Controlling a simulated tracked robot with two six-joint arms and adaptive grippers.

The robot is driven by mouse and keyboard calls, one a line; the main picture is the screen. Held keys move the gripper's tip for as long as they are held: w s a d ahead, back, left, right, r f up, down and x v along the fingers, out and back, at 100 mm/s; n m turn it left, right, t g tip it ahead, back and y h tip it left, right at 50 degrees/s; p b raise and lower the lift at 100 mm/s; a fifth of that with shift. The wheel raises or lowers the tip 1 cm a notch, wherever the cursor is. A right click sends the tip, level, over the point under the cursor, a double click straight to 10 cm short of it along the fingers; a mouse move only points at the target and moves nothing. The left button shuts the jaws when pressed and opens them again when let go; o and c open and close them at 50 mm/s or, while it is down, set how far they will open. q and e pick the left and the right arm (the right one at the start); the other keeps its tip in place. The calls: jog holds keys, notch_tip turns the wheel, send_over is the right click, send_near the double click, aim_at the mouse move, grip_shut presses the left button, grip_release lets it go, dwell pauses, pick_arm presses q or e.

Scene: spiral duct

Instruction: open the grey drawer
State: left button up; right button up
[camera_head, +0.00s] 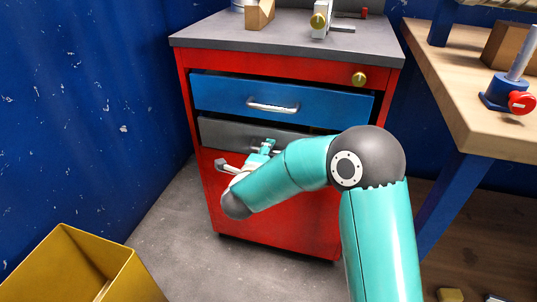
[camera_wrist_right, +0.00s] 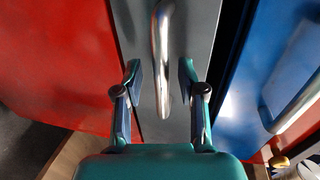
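The grey drawer (camera_head: 222,132) is in the red cabinet, below a blue drawer. It looks shut. My right arm covers part of its front in the head view. Its silver bar handle (camera_wrist_right: 162,50) shows in the right wrist view. My right gripper (camera_wrist_right: 160,75) is open, with one finger on each side of the handle's near end. I see gaps between the fingers and the bar. In the head view the right gripper (camera_head: 263,152) is at the grey drawer's front, partly hidden by its own wrist. My left gripper is not in view.
The blue drawer (camera_head: 225,96) with its own silver handle (camera_head: 272,106) is just above. A workbench (camera_head: 470,115) stands at the right. A yellow bin (camera_head: 75,265) is on the floor at the lower left. Small items rest on the cabinet top (camera_head: 220,33).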

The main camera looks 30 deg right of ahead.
jog(key=shift+w+d+f, duration=0.1)
jog(key=shift+w+d, duration=0.2)
jog(key=shift+d, duration=0.05)
grip_shut()
